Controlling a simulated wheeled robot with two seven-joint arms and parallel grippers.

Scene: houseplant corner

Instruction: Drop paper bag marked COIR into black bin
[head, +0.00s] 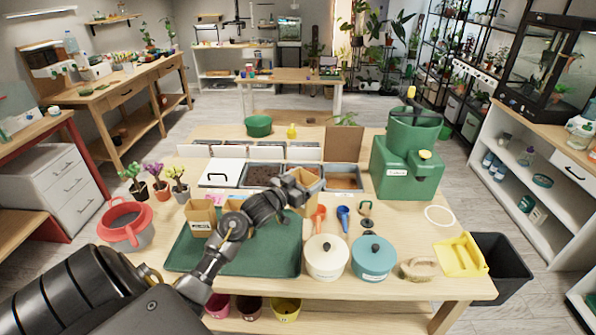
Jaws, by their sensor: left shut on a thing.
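My left gripper (298,189) is over the middle of the table, at the near side of the soil bins, and is shut on a tan paper bag (309,181). The gripper hides part of this bag, and I cannot read any marking on it. A second tan paper bag (202,215) stands upright at the back left of the green mat, with a small label too fine to read. The black bin (508,272) is at the right end of the table, low beside its edge, well apart from my left gripper. My right gripper is not in view.
A green mat (270,262) lies under my left arm.

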